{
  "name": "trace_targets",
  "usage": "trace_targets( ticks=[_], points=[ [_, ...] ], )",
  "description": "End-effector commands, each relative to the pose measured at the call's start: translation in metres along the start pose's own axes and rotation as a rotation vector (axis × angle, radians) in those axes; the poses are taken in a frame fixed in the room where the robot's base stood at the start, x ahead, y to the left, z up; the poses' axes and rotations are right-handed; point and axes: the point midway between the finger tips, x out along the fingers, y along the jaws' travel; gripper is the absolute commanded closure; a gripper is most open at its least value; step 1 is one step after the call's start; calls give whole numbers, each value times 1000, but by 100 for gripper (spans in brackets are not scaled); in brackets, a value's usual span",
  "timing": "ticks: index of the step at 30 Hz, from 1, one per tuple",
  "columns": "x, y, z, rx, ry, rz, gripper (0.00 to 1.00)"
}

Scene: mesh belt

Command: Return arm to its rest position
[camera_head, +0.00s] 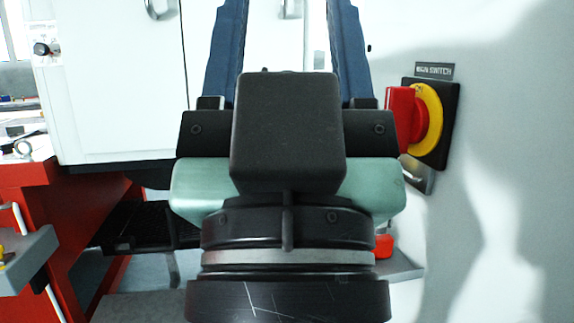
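My gripper (288,30) fills the middle of the head view, seen from behind. Its two blue fingers point up and away and stand wide apart. Nothing shows between the visible parts of the fingers except the white cabinet behind. The fingertips are cut off by the top edge of the picture. The black wrist (288,300) comes in from the bottom, and a black block (288,130) on the hand hides what lies straight behind it.
A red and yellow main switch (428,115) sits on the pale wall close right of my gripper. A white cabinet (115,80) stands behind to the left. A red bench (85,230) and grey drawer (28,258) are at the lower left.

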Motion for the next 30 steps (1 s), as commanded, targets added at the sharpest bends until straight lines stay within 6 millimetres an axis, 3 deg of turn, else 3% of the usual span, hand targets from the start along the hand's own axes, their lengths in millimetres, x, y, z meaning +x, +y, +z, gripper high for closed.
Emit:
trace_targets(
  ticks=[1,15,24,30],
  points=[
    [23,0,-21,0,-1,0,43],
    [130,0,-121,2,-3,-1,43],
    [198,0,-184,2,-4,-1,43],
    [227,0,-212,3,-4,-2,43]
  ],
)
